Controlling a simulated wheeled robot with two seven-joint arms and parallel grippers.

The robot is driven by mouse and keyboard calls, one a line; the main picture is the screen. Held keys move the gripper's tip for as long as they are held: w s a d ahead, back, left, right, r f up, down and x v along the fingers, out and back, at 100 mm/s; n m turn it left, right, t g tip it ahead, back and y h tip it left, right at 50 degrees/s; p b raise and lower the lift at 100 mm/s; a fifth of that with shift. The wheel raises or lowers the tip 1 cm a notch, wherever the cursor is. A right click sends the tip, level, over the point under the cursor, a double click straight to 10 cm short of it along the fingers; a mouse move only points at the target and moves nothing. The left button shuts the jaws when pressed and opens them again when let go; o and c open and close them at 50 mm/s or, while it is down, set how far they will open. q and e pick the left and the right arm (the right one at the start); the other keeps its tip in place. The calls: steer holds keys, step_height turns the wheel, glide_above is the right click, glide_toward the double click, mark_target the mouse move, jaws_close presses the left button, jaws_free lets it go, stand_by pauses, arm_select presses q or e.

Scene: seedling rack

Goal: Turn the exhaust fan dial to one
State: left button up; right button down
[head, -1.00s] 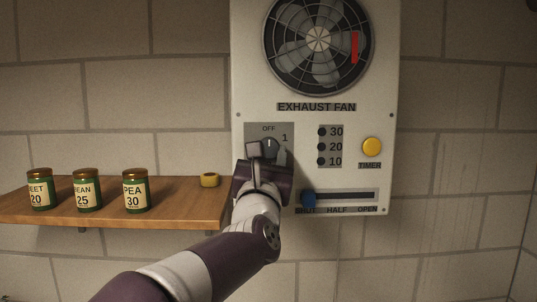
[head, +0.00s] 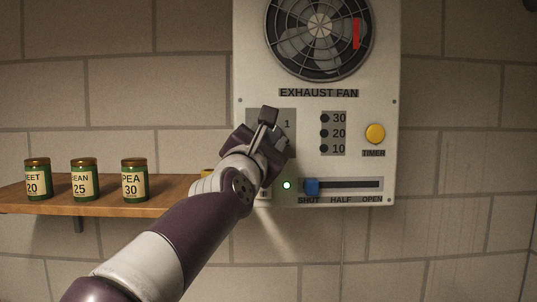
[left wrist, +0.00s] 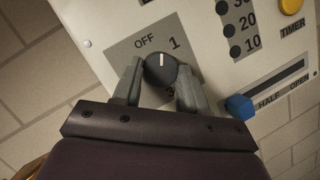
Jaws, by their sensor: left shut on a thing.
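The exhaust fan dial (left wrist: 160,70) is a dark round knob with a white pointer line, on a grey plate of the white panel. In the left wrist view its pointer lies between the OFF and 1 marks. My left gripper (left wrist: 160,84) is shut on the dial, one finger on each side. In the head view the left gripper (head: 267,122) is tilted at the panel; it hides the dial and the OFF mark, while the 1 mark shows beside it.
A blue slider (head: 312,186) sits at SHUT, close right of my wrist, beside a lit green lamp (head: 287,185). A yellow timer button (head: 375,134) is farther right. A wooden shelf (head: 100,209) with several green jars is at left.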

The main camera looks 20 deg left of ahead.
arm_select(q)
steer(key=m+h, duration=0.1)
steer(key=m, duration=0.1)
steer(key=shift+a+r+m+g, duration=0.1)
steer(key=shift+m+g, duration=0.3)
steer(key=shift+r+m+g+h+p, duration=0.1)
steer(key=shift+m+g+h+p, duration=0.25)
steer(key=shift+m, duration=0.65)
steer(key=shift+r+m+g+h+p, duration=0.15)
steer(key=shift+m+g+p, duration=0.3)
steer(key=shift+m, duration=0.55)
steer(key=shift+f, duration=0.1)
steer(key=o, duration=1)
steer(key=shift+o, duration=0.3)
steer(key=shift+w+a, duration=0.1)
